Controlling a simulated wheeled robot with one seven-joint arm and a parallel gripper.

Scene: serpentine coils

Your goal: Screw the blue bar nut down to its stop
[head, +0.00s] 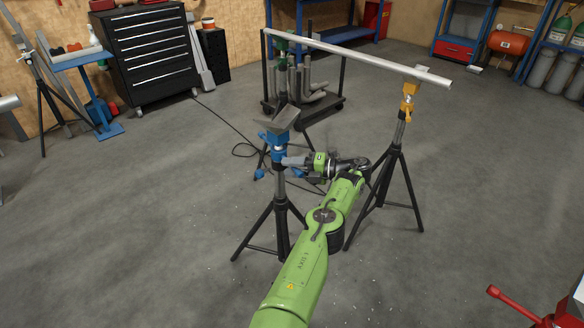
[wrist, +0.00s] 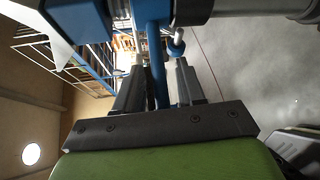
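The blue stand (head: 279,150) is a black tripod with a blue collar and a grey V-shaped head on top. Blue bar ends, which look like the bar nut (head: 297,172), show low beside its post, close to my gripper (head: 292,161). My gripper reaches the post from the right. In the wrist view, a blue bar (wrist: 157,65) runs between the two dark fingers of my gripper (wrist: 160,85). The fingers are apart, with a gap visible on the right of the bar. A blue rounded knob (wrist: 176,47) shows beyond them. The nut's threads and stop are hidden.
A long grey pipe (head: 360,60) rests on the yellow-headed stand (head: 408,98) at right and a green-headed stand (head: 281,50) behind. A cable lies on the floor.

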